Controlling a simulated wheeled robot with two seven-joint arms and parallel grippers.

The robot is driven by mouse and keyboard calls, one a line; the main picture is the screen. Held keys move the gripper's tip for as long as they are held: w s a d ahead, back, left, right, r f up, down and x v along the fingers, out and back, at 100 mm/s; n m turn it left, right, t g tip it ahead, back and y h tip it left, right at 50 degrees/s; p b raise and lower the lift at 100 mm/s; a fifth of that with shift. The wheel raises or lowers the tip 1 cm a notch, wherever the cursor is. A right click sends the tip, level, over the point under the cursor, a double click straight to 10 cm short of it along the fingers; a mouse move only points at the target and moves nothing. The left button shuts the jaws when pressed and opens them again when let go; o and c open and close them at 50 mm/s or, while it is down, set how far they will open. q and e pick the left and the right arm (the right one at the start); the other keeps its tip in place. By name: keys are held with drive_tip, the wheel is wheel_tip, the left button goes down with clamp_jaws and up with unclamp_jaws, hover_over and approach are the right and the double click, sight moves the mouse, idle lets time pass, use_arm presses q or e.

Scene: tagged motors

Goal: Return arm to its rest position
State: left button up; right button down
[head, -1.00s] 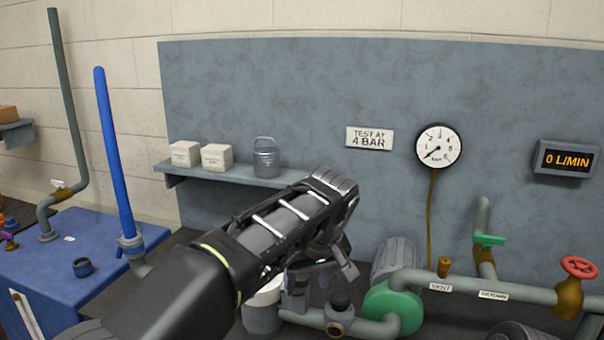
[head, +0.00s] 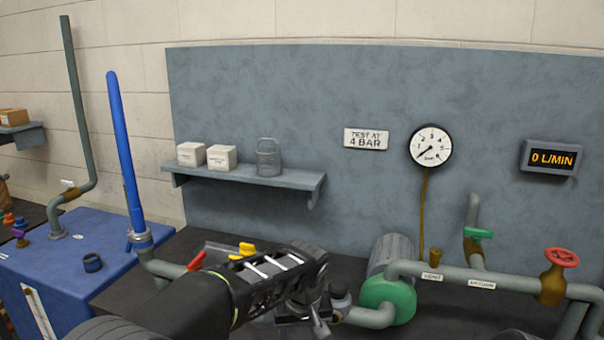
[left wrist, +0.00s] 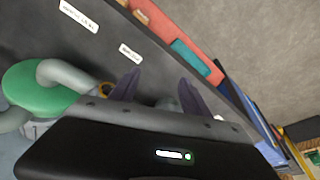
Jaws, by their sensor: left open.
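My left arm comes in from the lower left in the head view, and its gripper (head: 312,312) hangs low over the dark bench, left of the green pump (head: 388,300). In the left wrist view the two dark fingers (left wrist: 155,92) are spread apart with nothing between them. The gripper is open and empty. In the head view the fingertips are partly hidden by the wrist and blend with the dark fittings behind. My right gripper is in neither view.
A grey pipe with a red handwheel (head: 561,257) and a green-handled valve (head: 479,234) runs right of the pump. Red and yellow handles (head: 241,251) stand behind my forearm. A blue tank (head: 70,262) stands at left.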

use_arm(q)
drive_tip(key=s+a+f+g+h, duration=0.15)
drive_tip(key=s+f, duration=0.25)
drive_tip(key=f, duration=0.5)
drive_tip(key=s+a+f+m+h, duration=0.15)
drive_tip(key=s+f, duration=0.25)
drive_tip(key=f, duration=0.4)
drive_tip(key=s+a+f+n+g, duration=0.15)
drive_tip(key=s+f, duration=0.25)
drive_tip(key=f, duration=0.5)
drive_tip(key=s+a+f, duration=0.1)
drive_tip(key=s+f, duration=0.3)
drive_tip(key=s, duration=0.5)
drive_tip(key=s+a+f+h, duration=0.1)
drive_tip(key=s+f, duration=0.2)
drive_tip(key=s, duration=0.6)
drive_tip(key=shift+s+a+f+t+h, duration=0.25)
drive_tip(key=shift+s+f+t+h, duration=0.05)
drive_tip(key=shift+s+f, duration=0.05)
